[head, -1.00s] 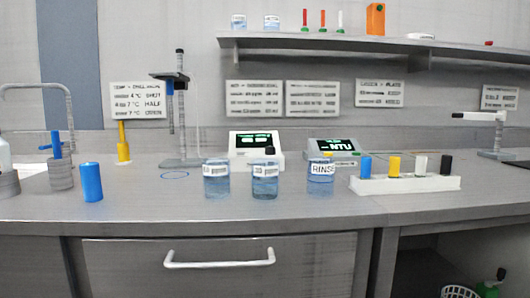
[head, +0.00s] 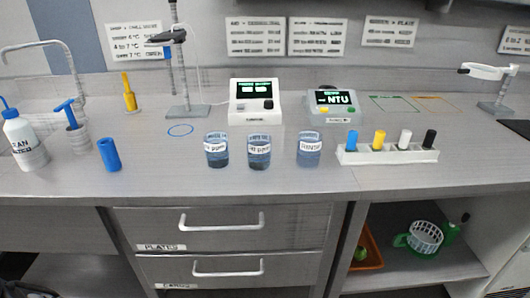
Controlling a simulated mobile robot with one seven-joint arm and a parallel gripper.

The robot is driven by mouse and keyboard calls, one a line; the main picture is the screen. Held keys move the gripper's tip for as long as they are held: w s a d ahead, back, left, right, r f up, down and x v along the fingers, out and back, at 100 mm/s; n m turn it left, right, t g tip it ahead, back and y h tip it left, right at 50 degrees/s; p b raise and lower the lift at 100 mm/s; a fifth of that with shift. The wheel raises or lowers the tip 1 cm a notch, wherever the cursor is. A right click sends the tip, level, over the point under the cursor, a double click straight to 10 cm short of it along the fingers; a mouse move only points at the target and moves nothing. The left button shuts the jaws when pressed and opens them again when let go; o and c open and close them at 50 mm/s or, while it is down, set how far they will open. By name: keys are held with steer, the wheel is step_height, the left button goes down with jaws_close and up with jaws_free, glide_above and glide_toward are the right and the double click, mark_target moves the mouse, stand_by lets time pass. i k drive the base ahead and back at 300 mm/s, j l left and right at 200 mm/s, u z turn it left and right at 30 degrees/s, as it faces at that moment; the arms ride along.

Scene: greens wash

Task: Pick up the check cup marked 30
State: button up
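Three clear cups of bluish liquid stand in a row on the counter in the head view. The left cup (head: 216,150) and the middle cup (head: 259,152) carry white labels with small print. I cannot read for sure which is marked 30; in the earlier frame the middle label looks like it begins with 3. The right cup (head: 309,150) has a label that read RINSE in the earlier frame. All three are upright and apart from one another. My gripper is not in view.
A white rack (head: 388,154) with coloured-capped vials stands right of the cups. Two meters (head: 254,102) (head: 331,106) and a probe stand (head: 188,110) are behind. A blue cylinder (head: 109,155) and a wash bottle (head: 24,142) stand left. The counter's front strip is clear.

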mark_target(259, 153)
steer(key=l+u, duration=0.25)
steer(key=l, duration=0.8)
steer(key=k+l+u, duration=0.2)
steer(key=l, duration=0.85)
steer(key=i+l, duration=0.15)
steer(key=l, duration=0.15)
steer(key=i+l+u, duration=0.15)
steer(key=l, duration=0.15)
steer(key=i, duration=0.75)
